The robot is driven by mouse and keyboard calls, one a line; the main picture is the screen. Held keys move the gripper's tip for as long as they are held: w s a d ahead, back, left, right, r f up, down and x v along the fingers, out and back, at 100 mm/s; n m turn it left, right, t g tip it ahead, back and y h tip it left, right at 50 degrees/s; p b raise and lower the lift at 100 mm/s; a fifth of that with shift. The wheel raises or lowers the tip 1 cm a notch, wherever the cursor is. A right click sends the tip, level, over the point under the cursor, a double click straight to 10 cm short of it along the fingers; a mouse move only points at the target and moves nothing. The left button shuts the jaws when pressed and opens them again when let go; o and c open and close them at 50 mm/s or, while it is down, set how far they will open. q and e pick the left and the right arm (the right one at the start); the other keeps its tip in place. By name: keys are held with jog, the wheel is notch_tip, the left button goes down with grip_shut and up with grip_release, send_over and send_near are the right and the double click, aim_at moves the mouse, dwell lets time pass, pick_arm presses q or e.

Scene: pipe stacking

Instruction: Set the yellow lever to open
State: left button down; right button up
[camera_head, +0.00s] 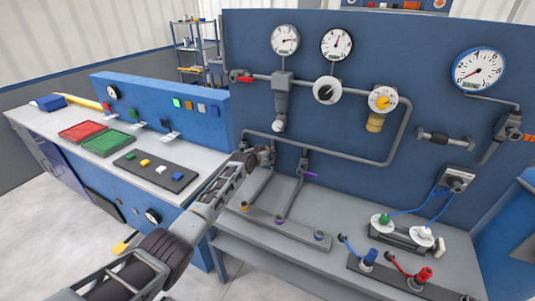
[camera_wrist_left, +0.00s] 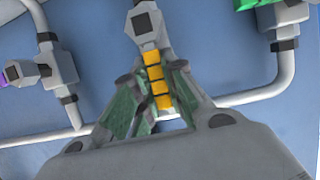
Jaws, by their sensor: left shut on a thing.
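The yellow lever (camera_wrist_left: 157,82) shows in the left wrist view, reaching from a grey valve body (camera_wrist_left: 145,24) down between my fingers. My left gripper (camera_wrist_left: 153,105) is shut on it, with a green-padded finger on each side. In the head view my left gripper (camera_head: 257,158) is at the lower pipes on the blue panel, and the arm and fingers hide the yellow lever there. My right gripper is in neither view.
A purple lever (camera_head: 311,174) sits on the neighbouring valve to the right. A red-handled valve (camera_head: 244,78) is higher up. Gauges (camera_head: 285,40) line the panel. Coloured plugs (camera_head: 424,275) and blue cables stand on the grey bench (camera_head: 275,252) at the right.

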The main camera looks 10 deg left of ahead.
pick_arm(q)
jog(key=shift+f, duration=0.15)
jog(key=c, duration=1.5)
grip_release()
jog(key=shift+o, duration=0.2)
jog(key=shift+s+r, duration=0.15)
jog(key=shift+r, duration=0.05)
jog(key=v, duration=1.1)
jog(key=shift+s+a, duration=0.2)
jog(key=shift+s, duration=0.05)
jog(key=shift+r, duration=0.1)
